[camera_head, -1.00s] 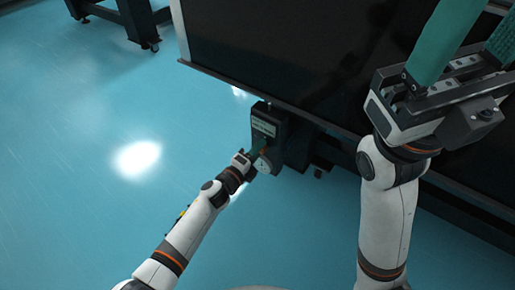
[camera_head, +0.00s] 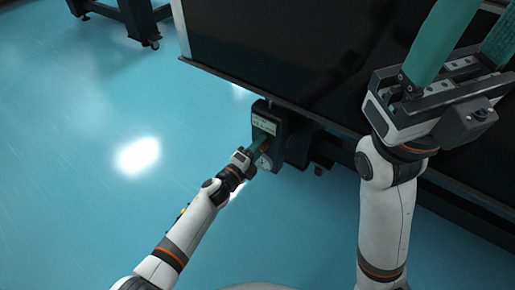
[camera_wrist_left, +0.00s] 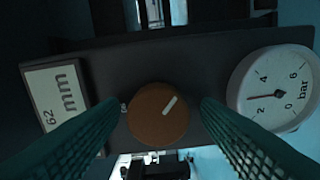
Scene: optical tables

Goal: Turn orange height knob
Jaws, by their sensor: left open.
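The orange height knob (camera_wrist_left: 158,113) is round with a pale line mark pointing up and to the right in the left wrist view. It sits on a dark control box (camera_head: 268,116) under the table edge. My left gripper (camera_wrist_left: 155,112) is open, with one green finger on each side of the knob. Whether the fingers touch it cannot be told. In the head view my left gripper (camera_head: 258,146) reaches the box front and mostly hides the knob. My right gripper (camera_head: 468,55) is raised at the right with its green fingers apart.
A display label (camera_wrist_left: 55,98) reading 62 mm is left of the knob, and a bar pressure gauge (camera_wrist_left: 277,88) is right of it. The black table (camera_head: 290,55) overhangs the box. The blue floor (camera_head: 90,190) to the left is clear.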

